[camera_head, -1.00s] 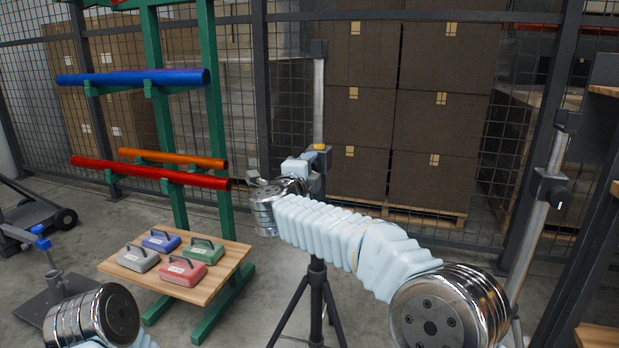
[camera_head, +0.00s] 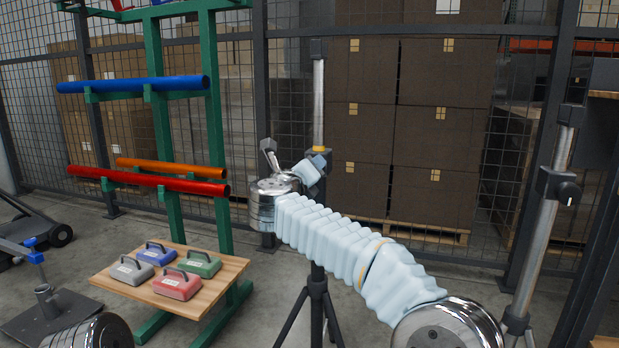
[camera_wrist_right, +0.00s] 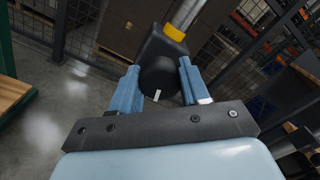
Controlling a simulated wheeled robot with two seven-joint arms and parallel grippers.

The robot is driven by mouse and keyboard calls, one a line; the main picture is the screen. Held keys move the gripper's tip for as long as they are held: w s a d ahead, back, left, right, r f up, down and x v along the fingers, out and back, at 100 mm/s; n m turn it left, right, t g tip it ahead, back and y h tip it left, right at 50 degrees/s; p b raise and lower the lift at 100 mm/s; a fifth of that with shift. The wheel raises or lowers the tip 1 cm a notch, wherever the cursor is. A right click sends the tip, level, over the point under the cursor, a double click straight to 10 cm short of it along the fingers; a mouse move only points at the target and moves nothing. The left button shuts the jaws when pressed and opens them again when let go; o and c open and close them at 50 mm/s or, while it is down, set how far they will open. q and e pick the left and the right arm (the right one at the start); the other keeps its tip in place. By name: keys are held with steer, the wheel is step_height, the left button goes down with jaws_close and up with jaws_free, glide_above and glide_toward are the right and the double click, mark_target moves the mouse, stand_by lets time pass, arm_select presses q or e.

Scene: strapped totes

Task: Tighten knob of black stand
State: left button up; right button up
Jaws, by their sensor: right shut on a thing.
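The black stand is a tripod with a grey pole (camera_head: 319,100), a yellow collar and black legs (camera_head: 317,287), upright in the middle of the head view. Its round black knob (camera_wrist_right: 159,76), with a white mark, shows in the right wrist view between the two blue fingers of my right gripper (camera_wrist_right: 160,84). That gripper is shut on the knob. In the head view my right gripper (camera_head: 315,170) is at the stand's collar and hides the knob. My left gripper is out of view; only part of that arm shows at the lower left.
Another stand with a grey pole (camera_head: 540,220) and black knob (camera_head: 568,193) stands at the right. A green rack (camera_head: 218,130) holds blue, orange and red tubes. Several handled blocks lie on a wooden board (camera_head: 225,275). A mesh fence and stacked boxes stand behind.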

steer(key=shift+f+m+b, duration=0.15)
steer(key=shift+m+b, duration=0.2)
steer(key=shift+m, duration=0.55)
steer(key=o, duration=1.1)
steer(key=shift+c, duration=0.2)
steer(key=b+v, duration=0.2)
steer(key=v, duration=1.2)
steer(key=shift+w, duration=0.1)
